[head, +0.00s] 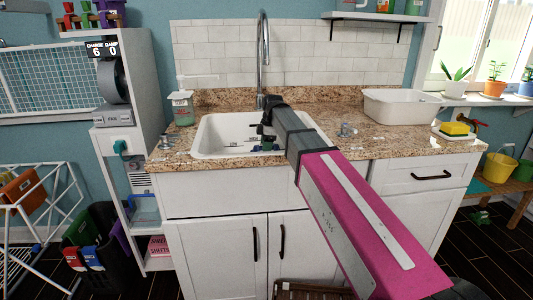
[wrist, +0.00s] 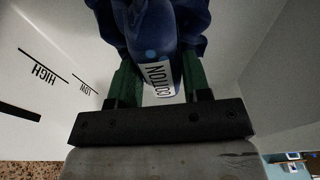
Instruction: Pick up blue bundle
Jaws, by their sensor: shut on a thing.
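The blue bundle (wrist: 150,30) fills the top middle of the wrist view, dark blue and soft, with a white label reading "COTTON". My gripper (wrist: 158,75) has its two green fingers on either side of the bundle, shut on it. In the head view my gripper (head: 264,143) is over the white sink basin (head: 212,132); the bundle is hard to make out there, mostly hidden by the gripper and arm. In the wrist view the white basin walls surround the bundle, with "HIGH" and "LOW" marks on one wall.
A granite counter (head: 180,143) surrounds the sink, with a tall faucet (head: 263,55) behind. A soap bottle (head: 182,108) stands left, a white tub (head: 400,106) right. A yellow sponge (head: 456,129) sits at the right end. A drying rack (head: 40,215) stands at far left.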

